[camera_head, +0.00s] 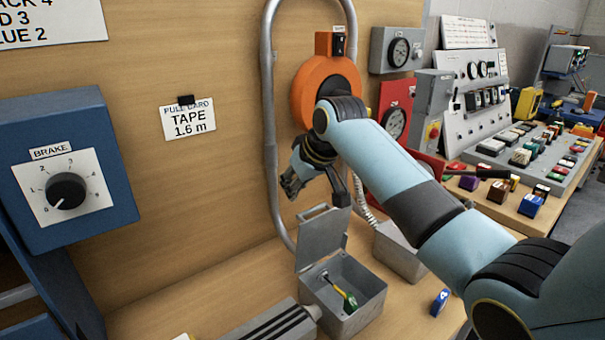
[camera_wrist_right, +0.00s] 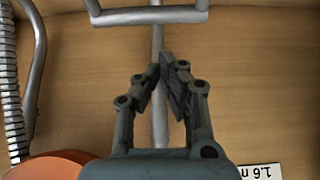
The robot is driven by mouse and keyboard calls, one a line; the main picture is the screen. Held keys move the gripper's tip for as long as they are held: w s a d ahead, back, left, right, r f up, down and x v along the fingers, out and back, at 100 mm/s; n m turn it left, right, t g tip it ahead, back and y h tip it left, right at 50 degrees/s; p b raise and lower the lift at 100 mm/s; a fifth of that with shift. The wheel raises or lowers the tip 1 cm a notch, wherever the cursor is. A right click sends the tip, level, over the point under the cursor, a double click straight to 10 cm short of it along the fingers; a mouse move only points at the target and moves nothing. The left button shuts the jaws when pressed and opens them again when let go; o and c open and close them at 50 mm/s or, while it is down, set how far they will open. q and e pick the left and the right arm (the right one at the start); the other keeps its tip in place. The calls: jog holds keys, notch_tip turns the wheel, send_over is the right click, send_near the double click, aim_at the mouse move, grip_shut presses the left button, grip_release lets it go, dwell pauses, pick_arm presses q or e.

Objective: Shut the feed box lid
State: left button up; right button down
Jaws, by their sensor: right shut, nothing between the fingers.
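The feed box, which I take to be the small grey metal box (camera_head: 367,308), stands on the wooden bench in the head view. Its lid (camera_head: 322,234) is open and stands up at the back left edge. A green and yellow-handled item (camera_head: 348,300) lies inside the box. My right gripper (camera_head: 290,188) is above and to the left of the lid in the picture, apart from it, in front of the wooden panel. My left gripper is not in view.
A grey pipe (camera_head: 270,130) loops up the panel beside my right gripper. An orange reel (camera_head: 300,92) hangs behind my right arm. Another grey box (camera_head: 398,250) stands right of the lid, and a dark-striped grey block (camera_head: 270,328) lies left of the feed box.

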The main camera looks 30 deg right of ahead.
aim_at(317, 230)
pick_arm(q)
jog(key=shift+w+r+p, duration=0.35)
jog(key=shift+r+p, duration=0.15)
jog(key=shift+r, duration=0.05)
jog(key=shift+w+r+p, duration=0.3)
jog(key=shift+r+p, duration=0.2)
pick_arm(e)
jog(key=s, duration=0.2)
jog(key=s+f, duration=0.1)
jog(key=shift+s+d, duration=0.15)
jog(key=shift+d, duration=0.1)
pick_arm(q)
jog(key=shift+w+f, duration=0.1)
